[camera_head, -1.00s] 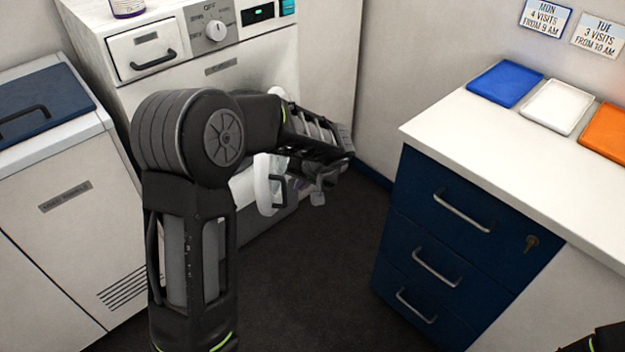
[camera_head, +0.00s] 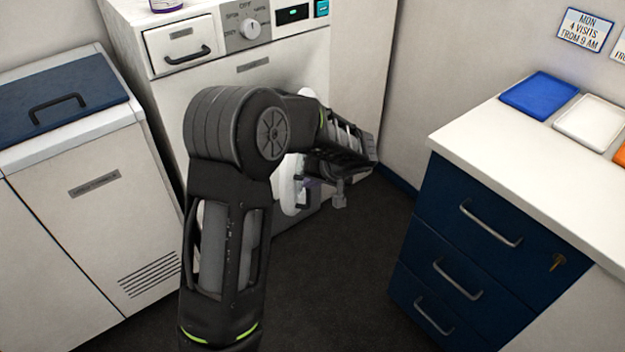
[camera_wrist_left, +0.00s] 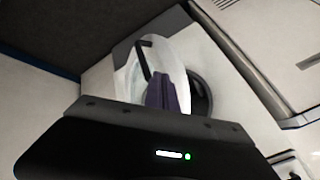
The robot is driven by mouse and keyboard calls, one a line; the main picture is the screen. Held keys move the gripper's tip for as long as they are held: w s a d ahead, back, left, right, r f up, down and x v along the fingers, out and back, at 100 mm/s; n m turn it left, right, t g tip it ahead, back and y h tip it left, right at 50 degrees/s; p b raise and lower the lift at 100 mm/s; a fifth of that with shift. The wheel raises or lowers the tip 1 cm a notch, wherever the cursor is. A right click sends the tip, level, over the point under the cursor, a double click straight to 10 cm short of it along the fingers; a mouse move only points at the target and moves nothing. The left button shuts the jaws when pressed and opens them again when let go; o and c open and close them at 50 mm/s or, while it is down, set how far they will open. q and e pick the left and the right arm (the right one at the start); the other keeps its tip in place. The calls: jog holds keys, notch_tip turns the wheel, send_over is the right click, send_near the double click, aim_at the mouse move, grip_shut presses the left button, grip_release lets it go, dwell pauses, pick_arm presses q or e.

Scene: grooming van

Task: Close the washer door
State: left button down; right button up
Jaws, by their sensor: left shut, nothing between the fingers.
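The white washer (camera_head: 225,85) stands at the back, with a dial and a drawer at its top. Its round door (camera_head: 290,185) is open, with a white rim and clear middle, partly hidden behind my left arm. In the left wrist view the door (camera_wrist_left: 180,58) stands out from the dark drum opening (camera_wrist_left: 203,95), and its black handle (camera_wrist_left: 145,58) shows. My left gripper (camera_head: 308,183) is at the door; its purplish fingers (camera_wrist_left: 165,93) are shut and empty, in front of the door in the wrist view. I cannot tell whether they touch it. My right gripper is out of view.
A white cabinet with a blue lid (camera_head: 60,105) stands left of the washer. A blue drawer unit (camera_head: 475,240) with a white top stands at the right, holding a blue tray (camera_head: 540,95) and a white tray (camera_head: 592,122). Dark floor (camera_head: 340,280) lies clear between.

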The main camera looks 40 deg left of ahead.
aim_at(294, 191)
pick_arm(q)
jog(key=x, duration=0.7)
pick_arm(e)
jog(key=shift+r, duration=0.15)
